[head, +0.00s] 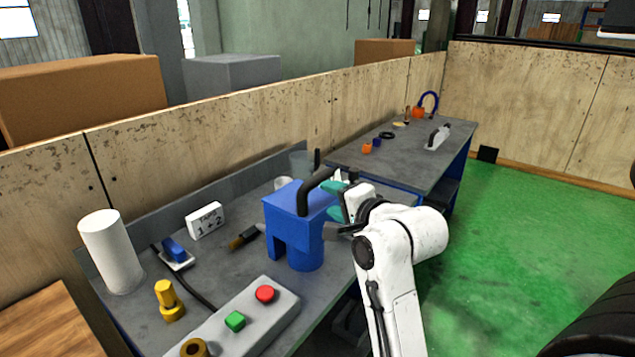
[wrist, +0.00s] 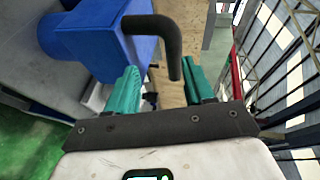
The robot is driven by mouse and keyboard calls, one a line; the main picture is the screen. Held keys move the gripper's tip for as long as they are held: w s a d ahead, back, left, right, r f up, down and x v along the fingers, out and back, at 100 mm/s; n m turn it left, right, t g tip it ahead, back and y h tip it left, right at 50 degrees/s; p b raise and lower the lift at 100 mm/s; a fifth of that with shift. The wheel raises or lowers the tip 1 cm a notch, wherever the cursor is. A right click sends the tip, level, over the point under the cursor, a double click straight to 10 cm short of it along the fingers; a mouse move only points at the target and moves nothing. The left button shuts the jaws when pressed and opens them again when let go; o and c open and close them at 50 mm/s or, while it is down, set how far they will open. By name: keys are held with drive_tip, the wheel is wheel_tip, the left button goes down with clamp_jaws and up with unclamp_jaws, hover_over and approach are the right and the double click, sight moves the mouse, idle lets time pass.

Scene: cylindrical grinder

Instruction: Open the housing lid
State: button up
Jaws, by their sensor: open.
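The blue housing (head: 291,236) stands on the grey bench, and its flat blue lid (head: 290,197) looks closed. A black bent handle (head: 314,188) rises from the lid. In the wrist view the handle (wrist: 152,27) curves across the top, its end hanging down between my fingers. My gripper (head: 334,199) is at the right of the housing, beside the handle. Its teal fingers are spread, one on each side of the handle's end in the wrist view (wrist: 160,72). I cannot tell whether either finger touches the handle.
A control box (head: 275,312) with red and green buttons lies at the front. A white cylinder (head: 110,252), a brush (head: 245,237) and a sign (head: 205,220) are on the left. A second bench (head: 400,160) stands behind. Green floor is free at right.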

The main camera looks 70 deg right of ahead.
drive_tip(key=d+r, duration=0.1)
drive_tip(key=m+p, duration=0.1)
hover_over(315, 199)
drive_tip(key=shift+f+t+h, duration=0.3)
drive_tip(key=shift+f, duration=0.35)
drive_tip(key=shift+c, duration=0.2)
clamp_jaws()
